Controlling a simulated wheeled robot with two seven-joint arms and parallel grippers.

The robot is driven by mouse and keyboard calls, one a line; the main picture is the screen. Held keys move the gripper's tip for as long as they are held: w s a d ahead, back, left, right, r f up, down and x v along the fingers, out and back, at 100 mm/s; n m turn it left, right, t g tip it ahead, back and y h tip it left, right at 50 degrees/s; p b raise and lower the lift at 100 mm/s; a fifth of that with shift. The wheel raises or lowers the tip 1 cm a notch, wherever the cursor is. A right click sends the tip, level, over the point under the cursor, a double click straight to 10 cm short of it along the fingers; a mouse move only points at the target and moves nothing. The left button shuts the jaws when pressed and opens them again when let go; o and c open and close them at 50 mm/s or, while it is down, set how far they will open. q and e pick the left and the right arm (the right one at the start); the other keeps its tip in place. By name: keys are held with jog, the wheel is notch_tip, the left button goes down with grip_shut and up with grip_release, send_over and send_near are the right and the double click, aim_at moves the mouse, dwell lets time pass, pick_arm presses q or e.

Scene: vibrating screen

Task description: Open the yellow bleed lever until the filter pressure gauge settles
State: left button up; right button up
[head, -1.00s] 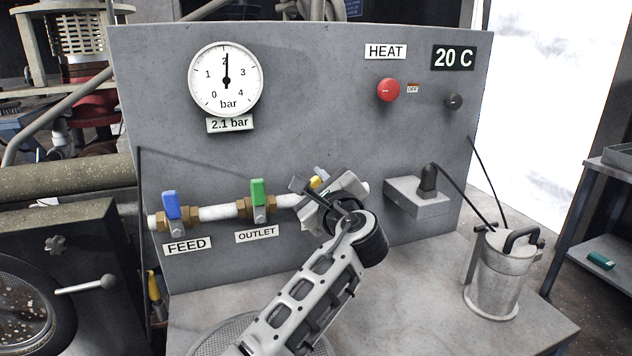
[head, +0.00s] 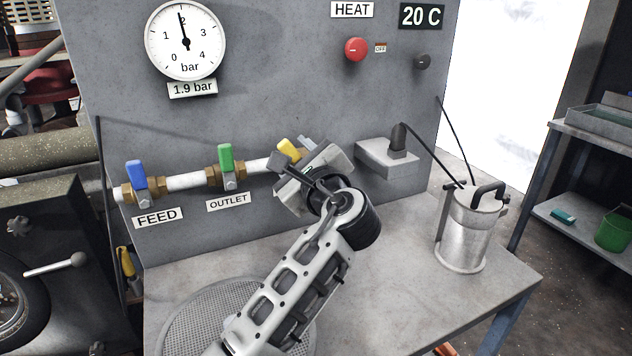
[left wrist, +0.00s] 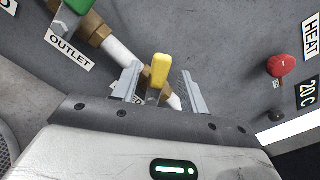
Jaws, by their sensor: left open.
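The yellow bleed lever (head: 289,148) stands at the right end of the pipe on the grey panel, partly hidden behind my left gripper (head: 294,156). In the left wrist view the yellow lever (left wrist: 160,70) stands between the two open fingers (left wrist: 160,78), with a gap visible on each side. I cannot tell whether a finger touches it. The round pressure gauge (head: 186,42) has its needle just left of 2, and the plate below (head: 192,88) reads 1.9 bar. My right gripper is not in view.
The blue FEED lever (head: 137,174) and green OUTLET lever (head: 226,158) stand upright on the same pipe, to the left. A grey box (head: 385,158) with a cable sits right of the gripper. A metal canister (head: 466,230) stands on the bench (head: 400,290).

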pick_arm(q)
jog(key=b+v, duration=0.1)
jog(key=v, duration=1)
